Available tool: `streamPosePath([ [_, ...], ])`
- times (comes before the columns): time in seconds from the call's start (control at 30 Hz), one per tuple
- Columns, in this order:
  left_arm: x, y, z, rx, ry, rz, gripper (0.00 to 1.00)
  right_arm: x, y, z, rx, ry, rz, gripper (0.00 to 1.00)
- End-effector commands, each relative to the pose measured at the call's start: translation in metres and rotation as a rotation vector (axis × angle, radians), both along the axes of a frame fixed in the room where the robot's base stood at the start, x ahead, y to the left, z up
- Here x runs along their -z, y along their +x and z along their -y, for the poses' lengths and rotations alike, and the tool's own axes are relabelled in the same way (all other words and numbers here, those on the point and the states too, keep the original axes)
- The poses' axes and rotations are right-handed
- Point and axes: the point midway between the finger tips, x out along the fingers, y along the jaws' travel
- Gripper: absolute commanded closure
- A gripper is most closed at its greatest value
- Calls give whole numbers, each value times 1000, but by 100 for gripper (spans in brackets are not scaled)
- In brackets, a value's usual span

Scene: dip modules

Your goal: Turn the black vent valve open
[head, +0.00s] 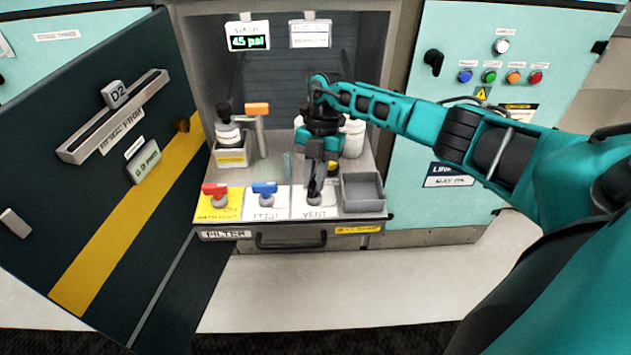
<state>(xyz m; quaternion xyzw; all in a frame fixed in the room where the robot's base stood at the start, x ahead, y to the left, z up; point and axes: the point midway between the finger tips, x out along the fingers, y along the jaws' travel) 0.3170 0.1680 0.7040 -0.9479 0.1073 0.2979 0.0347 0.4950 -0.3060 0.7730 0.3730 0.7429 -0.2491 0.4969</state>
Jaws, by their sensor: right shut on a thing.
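The black vent valve (315,200) stands on the white pad marked VENT, in the front row of the pulled-out filter drawer. My right gripper (315,190) points straight down over it and is shut on its handle. The gripper hides most of the handle, so its angle is unclear. A red-handled valve (215,190) on a yellow pad and a blue-handled valve (265,188) on the FEED pad stand to the left. My left gripper is not in view.
An empty grey tray (363,193) sits right beside the vent pad. Behind stand a bottle (228,130) in a yellow-labelled holder, an orange-topped post (257,110) and a white container (353,137). The display (248,38) reads 45 psi. An open dark door (100,160) fills the left.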

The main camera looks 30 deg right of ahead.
Motion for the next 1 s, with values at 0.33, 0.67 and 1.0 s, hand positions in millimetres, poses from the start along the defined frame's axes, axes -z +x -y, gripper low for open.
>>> streamPosePath([
  [0.33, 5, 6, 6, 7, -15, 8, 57, 5, 0, 0, -260, -5, -5, 100],
  [0.67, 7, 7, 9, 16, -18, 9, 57, 4, 0, -1, -378, -4, -6, 100],
  [1.0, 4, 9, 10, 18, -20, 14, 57, 4, -1, -2, -400, -3, -6, 100],
])
